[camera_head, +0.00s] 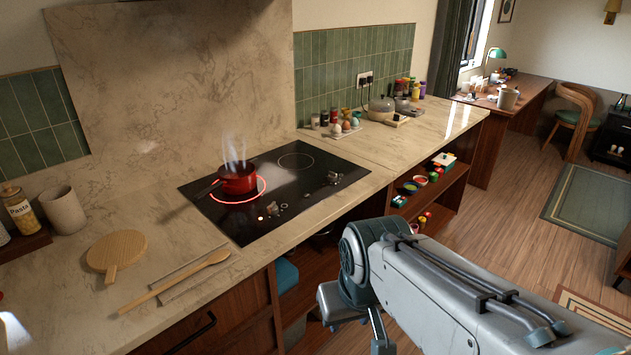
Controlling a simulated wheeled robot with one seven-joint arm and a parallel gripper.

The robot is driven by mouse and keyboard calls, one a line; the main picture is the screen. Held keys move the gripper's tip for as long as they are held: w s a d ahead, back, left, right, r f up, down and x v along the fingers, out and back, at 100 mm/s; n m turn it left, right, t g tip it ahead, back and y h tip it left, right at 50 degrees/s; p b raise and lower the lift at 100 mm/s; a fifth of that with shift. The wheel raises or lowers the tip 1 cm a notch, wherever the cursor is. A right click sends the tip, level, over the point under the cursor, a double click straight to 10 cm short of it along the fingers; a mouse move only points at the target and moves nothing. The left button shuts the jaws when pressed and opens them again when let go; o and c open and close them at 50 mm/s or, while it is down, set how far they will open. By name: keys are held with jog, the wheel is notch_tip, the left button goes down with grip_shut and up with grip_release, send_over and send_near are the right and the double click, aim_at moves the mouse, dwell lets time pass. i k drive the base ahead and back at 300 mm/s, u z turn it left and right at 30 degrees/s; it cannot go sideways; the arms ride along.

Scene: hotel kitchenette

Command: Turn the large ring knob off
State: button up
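The black glass cooktop (325,198) is set into the stone counter. Its front-left ring (222,201) glows red, and a steaming red pot (239,181) with a dark handle stands on it. The back-right ring (295,161) is dark. My arm reaches in from the lower right, in front of the counter; my gripper's fingers do not show.
A wooden spoon (176,281) and round board (116,251) lie left of the cooktop. Open shelves (432,190) with small items lie below right. Counter just right of the cooktop is clear.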

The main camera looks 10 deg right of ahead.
aim_at(273, 209)
jog(key=z, duration=0.3)
jog(key=i, duration=1.05)
jog(key=u, duration=0.2)
